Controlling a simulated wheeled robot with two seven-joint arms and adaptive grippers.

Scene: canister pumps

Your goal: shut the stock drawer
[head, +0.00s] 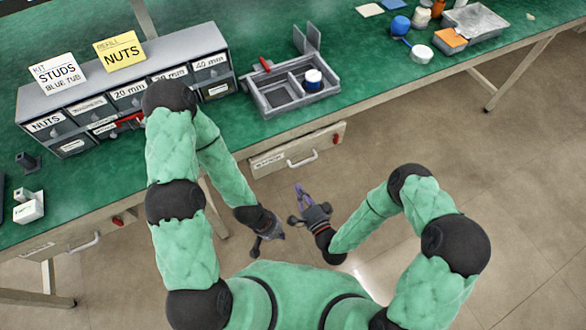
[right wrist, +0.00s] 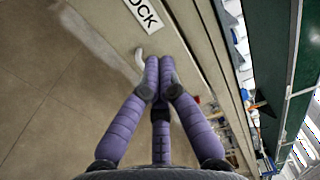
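The stock drawer (head: 278,162) is under the front edge of the bench, with a pale front, a label and a light bar handle (head: 302,160). In the right wrist view its label (right wrist: 145,13) shows only the letters "OCK", and the handle (right wrist: 140,58) is beside my fingertips. How far the drawer is out is hard to tell. My right gripper (head: 299,187) points at the drawer front, short of the handle in the head view. Its purple fingers meet at the tips (right wrist: 160,72), with nothing seen between them. My left gripper (head: 266,247) hangs lower left, fingers foreshortened.
The green bench (head: 370,70) carries a grey divided tray (head: 262,103), a labelled bank of small drawers (head: 62,128) and several items at the right. Another drawer handle (head: 85,243) is at the left. The floor (head: 480,180) at the right is clear.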

